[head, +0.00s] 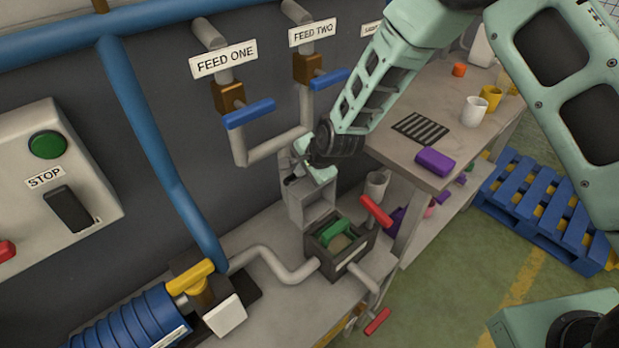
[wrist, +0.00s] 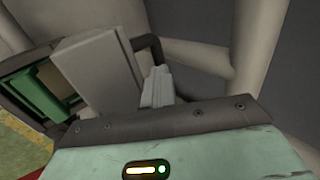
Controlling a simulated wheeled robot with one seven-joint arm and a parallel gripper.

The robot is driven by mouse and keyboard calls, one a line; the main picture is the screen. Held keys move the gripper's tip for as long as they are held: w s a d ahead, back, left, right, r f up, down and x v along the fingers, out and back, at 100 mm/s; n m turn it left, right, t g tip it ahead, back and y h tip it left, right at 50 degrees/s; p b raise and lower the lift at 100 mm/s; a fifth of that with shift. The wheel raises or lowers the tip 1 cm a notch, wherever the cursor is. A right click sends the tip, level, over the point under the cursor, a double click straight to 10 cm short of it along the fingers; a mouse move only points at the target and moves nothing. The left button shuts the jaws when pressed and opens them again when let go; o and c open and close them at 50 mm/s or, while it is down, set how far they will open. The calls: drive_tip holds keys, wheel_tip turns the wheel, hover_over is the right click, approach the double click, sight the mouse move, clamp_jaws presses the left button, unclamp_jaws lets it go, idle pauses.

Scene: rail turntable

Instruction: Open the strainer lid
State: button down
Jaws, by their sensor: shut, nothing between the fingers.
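The strainer (head: 340,262) is a dark open-topped box on the bench in the head view, with a green handle (head: 337,231) inside. Its grey lid (head: 312,207) stands raised at the back of the box, so the inside shows. In the wrist view the lid (wrist: 97,75) is a grey slab beside the dark box with the green part (wrist: 40,97). A dark bent handle (wrist: 150,45) sticks out from the lid. My gripper (wrist: 158,88) is shut and empty, close beside the lid and its handle. Whether it touches them I cannot tell.
A red-handled valve (head: 376,211) stands right beside the strainer, and pipes run along the bench. Blue feed valve handles (head: 249,113) hang on the wall above. A side table (head: 395,150) with cups and a purple block (head: 435,162) is at right.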

drive_tip(key=shift+w+a+f+b, duration=0.45)
drive_tip(key=shift+w+f+b, duration=0.05)
drive_tip(key=shift+w+f, duration=0.15)
